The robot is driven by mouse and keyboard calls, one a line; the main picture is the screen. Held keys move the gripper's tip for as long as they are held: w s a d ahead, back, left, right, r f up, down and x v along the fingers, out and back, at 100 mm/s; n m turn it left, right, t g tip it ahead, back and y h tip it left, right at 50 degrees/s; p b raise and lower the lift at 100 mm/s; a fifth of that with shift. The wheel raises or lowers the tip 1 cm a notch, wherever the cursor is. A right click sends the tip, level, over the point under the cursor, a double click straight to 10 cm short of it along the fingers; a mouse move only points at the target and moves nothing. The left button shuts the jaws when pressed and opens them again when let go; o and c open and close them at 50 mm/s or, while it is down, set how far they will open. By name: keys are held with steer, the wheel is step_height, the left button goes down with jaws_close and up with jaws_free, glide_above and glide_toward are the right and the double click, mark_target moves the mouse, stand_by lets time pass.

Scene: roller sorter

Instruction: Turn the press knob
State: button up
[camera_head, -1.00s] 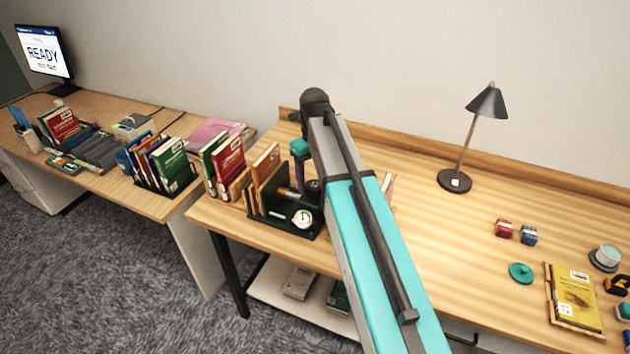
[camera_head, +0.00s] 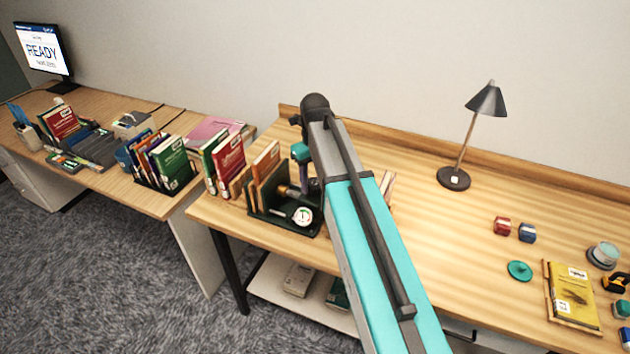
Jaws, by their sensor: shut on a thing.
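My gripper (camera_head: 313,187) is at the right end of this screw, small and dark, partly behind my arm. It is shut on the press knob, which is mostly hidden by the gripper and arm, so the knob's angle cannot be read.
Green and red books (camera_head: 227,163) stand just left of the press. A black lamp (camera_head: 454,179) stands at the back. Red and blue blocks (camera_head: 503,226), a teal disc (camera_head: 519,271) and a yellow book (camera_head: 573,294) lie right. The desk's middle is mostly clear.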

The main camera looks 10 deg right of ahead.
steer(key=shift+n, duration=0.4)
